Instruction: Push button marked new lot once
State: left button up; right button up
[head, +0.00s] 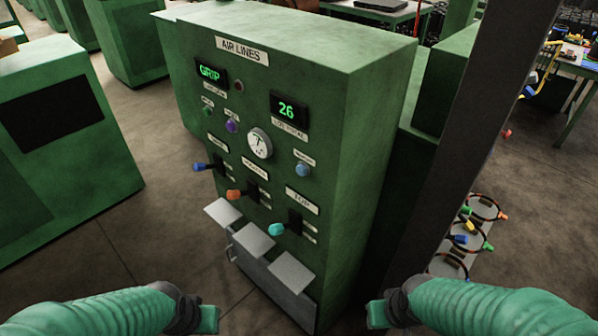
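A green cabinet labelled AIR LINES (345,75) stands ahead in the head view. Its front carries a green button (208,111), a purple button (232,126) and a blue button (302,170). Small labels sit above the buttons, too small to read surely, so I cannot tell which one says new lot. My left gripper (208,319) is low, at the picture's bottom, left of the cabinet. My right gripper (377,314) is low, to the cabinet's right. Both are apart from the buttons, and their finger openings do not show clearly.
Grey plates (255,243) jut out below. A dark post (470,150) rises at right.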

grip_shut()
dwell(1.5)
